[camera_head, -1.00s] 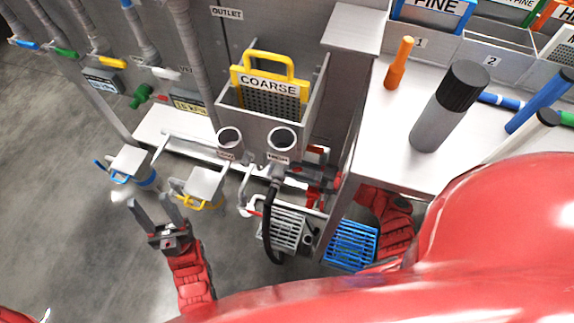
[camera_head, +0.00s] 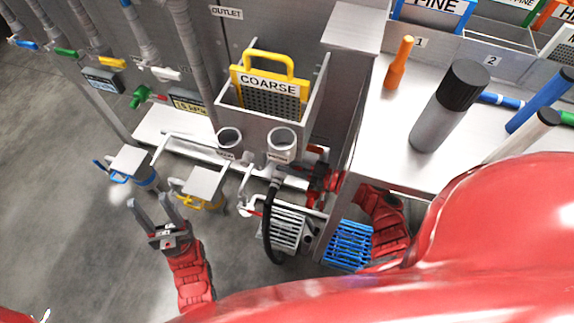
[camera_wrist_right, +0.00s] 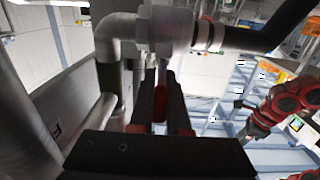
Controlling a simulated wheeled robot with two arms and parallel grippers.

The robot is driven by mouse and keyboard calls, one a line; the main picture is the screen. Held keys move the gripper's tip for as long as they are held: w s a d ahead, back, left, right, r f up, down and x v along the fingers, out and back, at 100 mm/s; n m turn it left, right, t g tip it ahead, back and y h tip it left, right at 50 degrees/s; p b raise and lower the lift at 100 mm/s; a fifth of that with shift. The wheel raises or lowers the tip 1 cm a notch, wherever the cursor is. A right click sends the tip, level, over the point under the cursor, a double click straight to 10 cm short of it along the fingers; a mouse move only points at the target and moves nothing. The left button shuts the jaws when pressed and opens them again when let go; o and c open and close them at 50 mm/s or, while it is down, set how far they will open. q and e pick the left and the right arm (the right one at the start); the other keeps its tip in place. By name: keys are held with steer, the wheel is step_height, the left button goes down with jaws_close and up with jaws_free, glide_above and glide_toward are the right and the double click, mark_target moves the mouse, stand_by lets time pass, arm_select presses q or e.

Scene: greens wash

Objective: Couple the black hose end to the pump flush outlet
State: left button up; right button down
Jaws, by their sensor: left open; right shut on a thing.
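The black hose (camera_head: 268,225) hangs in a curve below the two pale round ports; it also shows at upper right in the right wrist view (camera_wrist_right: 283,25). I cannot tell whether that elbow is the pump flush outlet or whether the joint is fully seated. My right gripper (camera_wrist_right: 162,80) is shut just below the fitting; its grip is partly hidden. My left gripper (camera_head: 155,215) is open and empty over the floor at left.
The grey bin with the yellow COARSE screen (camera_head: 270,88) stands above the round ports (camera_head: 282,140). A white bench (camera_head: 400,150) is at right, carrying a grey bottle (camera_head: 440,115) and an orange tool (camera_head: 399,62). Blue-handled (camera_head: 130,160) and yellow-handled (camera_head: 203,185) lidded items are near my left gripper.

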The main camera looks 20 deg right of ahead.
steer(key=shift+s+a+r+t+h, duration=0.1)
steer(key=shift+s+a+t+h, duration=0.05)
steer(key=shift+t+h, duration=0.15)
steer(key=shift+s+t+h, duration=0.1)
steer(key=shift+t+h, duration=0.2)
steer(key=shift+t, duration=0.1)
steer(key=shift+t+h, duration=0.4)
steer(key=shift+t, duration=0.1)
steer(key=c, duration=0.9)
jaws_free()
